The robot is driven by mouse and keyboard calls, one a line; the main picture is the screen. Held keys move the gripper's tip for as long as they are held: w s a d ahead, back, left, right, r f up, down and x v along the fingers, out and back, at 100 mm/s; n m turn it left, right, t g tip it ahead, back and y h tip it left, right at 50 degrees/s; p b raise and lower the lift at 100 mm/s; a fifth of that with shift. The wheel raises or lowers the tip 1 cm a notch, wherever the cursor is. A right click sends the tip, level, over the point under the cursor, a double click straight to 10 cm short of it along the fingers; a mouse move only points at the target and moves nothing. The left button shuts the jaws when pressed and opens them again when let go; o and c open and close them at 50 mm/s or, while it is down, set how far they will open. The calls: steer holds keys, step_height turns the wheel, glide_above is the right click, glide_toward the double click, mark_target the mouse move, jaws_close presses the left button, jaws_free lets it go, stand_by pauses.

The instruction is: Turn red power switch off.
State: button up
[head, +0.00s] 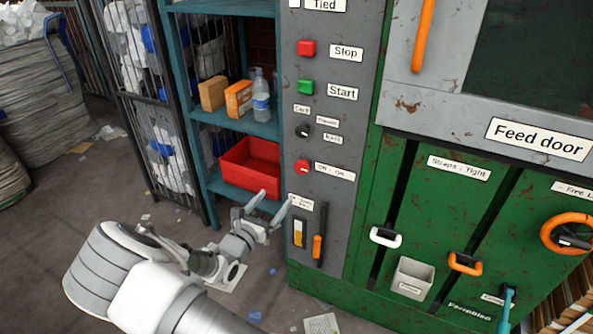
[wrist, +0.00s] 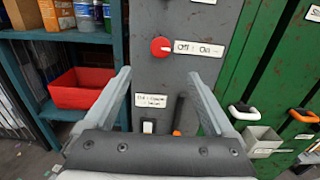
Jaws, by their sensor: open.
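The red power switch (head: 302,167) is a round red knob with a white mark, low on the grey control panel (head: 335,130). A label reading "Off : On" (head: 335,171) is to its right. In the wrist view the red knob (wrist: 161,47) shows ahead, above and between the fingers, its white mark pointing right toward the label (wrist: 199,48). My gripper (head: 270,205) is open and empty, below and left of the knob in the head view, apart from it. In the wrist view, my gripper's (wrist: 160,85) fingers spread on both sides of the panel.
A red Stop button (head: 306,48), green Start button (head: 306,87) and black selector (head: 303,131) sit above. An orange-handled lever (head: 318,246) and a yellow switch (head: 298,233) are below. A shelf with a red bin (head: 245,182) stands left. Green machine doors are right.

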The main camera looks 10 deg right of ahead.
mark_target(301, 167)
steer(key=b+x, duration=0.2)
steer(key=x, duration=1.3)
steer(key=shift+w+d+b, duration=0.3)
steer(key=c, duration=1.4)
